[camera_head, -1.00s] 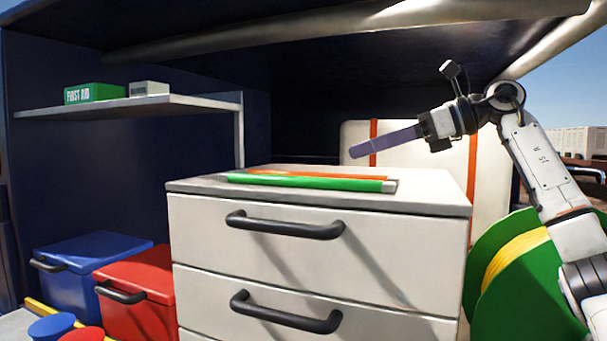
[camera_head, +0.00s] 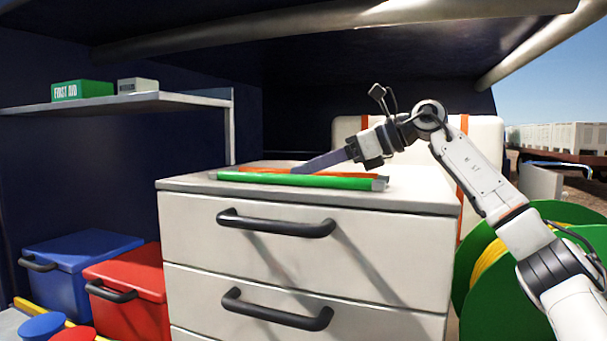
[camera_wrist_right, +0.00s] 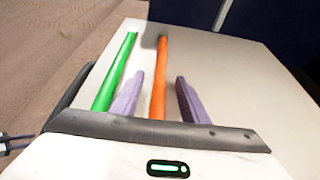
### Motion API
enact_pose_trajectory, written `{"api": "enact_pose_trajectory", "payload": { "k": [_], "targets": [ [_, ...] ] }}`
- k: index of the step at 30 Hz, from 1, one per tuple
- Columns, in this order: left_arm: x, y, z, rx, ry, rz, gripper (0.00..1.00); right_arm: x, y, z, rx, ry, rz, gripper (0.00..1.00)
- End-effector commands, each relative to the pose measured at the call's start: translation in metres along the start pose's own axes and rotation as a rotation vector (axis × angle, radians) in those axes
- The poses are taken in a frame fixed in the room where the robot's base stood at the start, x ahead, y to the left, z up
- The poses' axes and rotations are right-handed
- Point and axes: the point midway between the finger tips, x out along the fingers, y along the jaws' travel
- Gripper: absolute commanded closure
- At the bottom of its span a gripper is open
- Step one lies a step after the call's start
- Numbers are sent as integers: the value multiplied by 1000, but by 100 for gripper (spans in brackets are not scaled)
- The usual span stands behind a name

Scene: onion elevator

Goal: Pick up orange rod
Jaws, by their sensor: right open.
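The orange rod (camera_head: 262,170) lies on the white drawer cabinet's top (camera_head: 420,196), behind the green rod (camera_head: 300,181) and roughly parallel to it. In the right wrist view the orange rod (camera_wrist_right: 159,80) runs between the two purple fingers of my right gripper (camera_wrist_right: 155,98), with a gap on each side. The green rod (camera_wrist_right: 115,72) is outside the fingers, to the left. In the head view my right gripper (camera_head: 322,161) reaches down over the cabinet top; its fingers overlap the orange rod there.
A shelf (camera_head: 130,103) at left holds a green first aid box (camera_head: 82,90) and a small grey box (camera_head: 137,85). Blue (camera_head: 80,249) and red (camera_head: 125,280) bins stand left of the cabinet. A green reel (camera_head: 475,300) is at right.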

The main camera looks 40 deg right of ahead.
Motion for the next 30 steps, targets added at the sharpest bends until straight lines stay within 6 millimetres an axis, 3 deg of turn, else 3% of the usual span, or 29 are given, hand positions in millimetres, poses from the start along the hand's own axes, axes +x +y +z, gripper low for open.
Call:
{"api": "enact_pose_trajectory", "payload": {
  "k": [4,11,23,30],
  "targets": [
    [0,0,1,0,-2,0,59,0,0,0,0,0,0,61],
    [0,0,1,-1,-2,0,59,0,0,0,0,0,0,100],
    [-1,0,1,-1,-3,-1,59,-3,1,8,-2,-8,1,100],
    [-3,0,-2,-1,-3,0,59,-19,1,48,-3,-13,3,100]
  ]
}}
